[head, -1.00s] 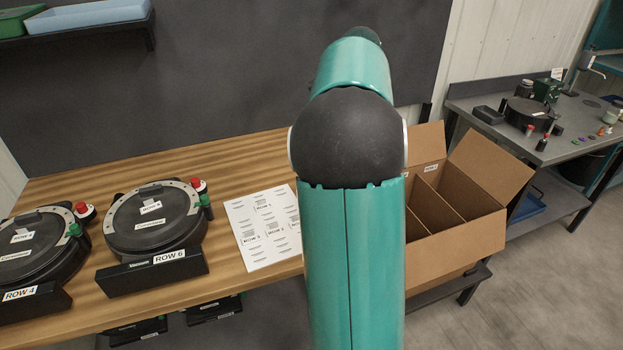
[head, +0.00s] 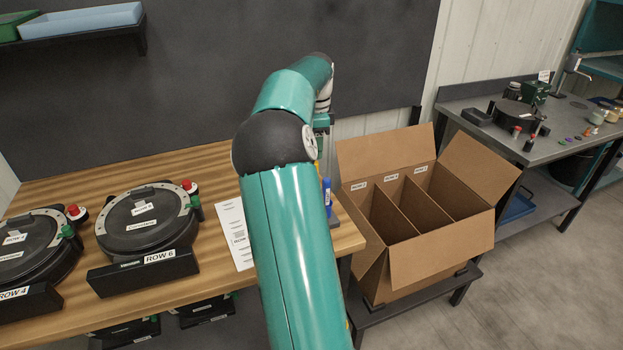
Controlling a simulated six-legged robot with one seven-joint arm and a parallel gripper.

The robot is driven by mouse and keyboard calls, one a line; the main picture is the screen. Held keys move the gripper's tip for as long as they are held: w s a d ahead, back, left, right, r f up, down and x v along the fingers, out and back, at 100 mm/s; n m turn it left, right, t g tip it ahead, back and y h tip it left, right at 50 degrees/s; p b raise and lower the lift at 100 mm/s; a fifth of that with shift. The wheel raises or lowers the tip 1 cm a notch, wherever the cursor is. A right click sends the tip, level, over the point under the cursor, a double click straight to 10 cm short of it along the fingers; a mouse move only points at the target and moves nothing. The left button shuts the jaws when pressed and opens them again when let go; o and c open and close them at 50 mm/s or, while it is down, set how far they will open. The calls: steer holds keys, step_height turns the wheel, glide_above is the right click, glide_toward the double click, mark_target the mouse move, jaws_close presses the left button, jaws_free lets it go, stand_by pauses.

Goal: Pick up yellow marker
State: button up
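A thin yellow sliver (head: 318,171) shows just right of my teal arm, near the right end of the wooden bench; it may be the yellow marker, but most of it is hidden. An upright blue item (head: 327,191), looking like a marker, stands beside it in a grey holder (head: 335,214) that is partly covered by my arm. My arm reaches up and forward over the bench. My gripper is hidden behind the arm, so its fingers do not show.
Two round black seed meters, one on a ROW 6 stand (head: 144,272), sit on the left of the wooden bench (head: 90,177). A label sheet (head: 233,228) lies partly under my arm's outline. An open divided cardboard box (head: 440,252) stands right of the bench; a grey table (head: 549,150) is farther right.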

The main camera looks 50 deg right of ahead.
step_height(320, 180, down, 5)
steer(key=shift+r, duration=0.1)
steer(key=shift+w+f, duration=0.2)
steer(key=shift+f, duration=0.4)
steer(key=shift+s+f, duration=0.1)
steer(key=shift+f, duration=0.25)
steer(key=f, duration=0.4)
steer(key=shift+w, duration=0.2)
jaws_close()
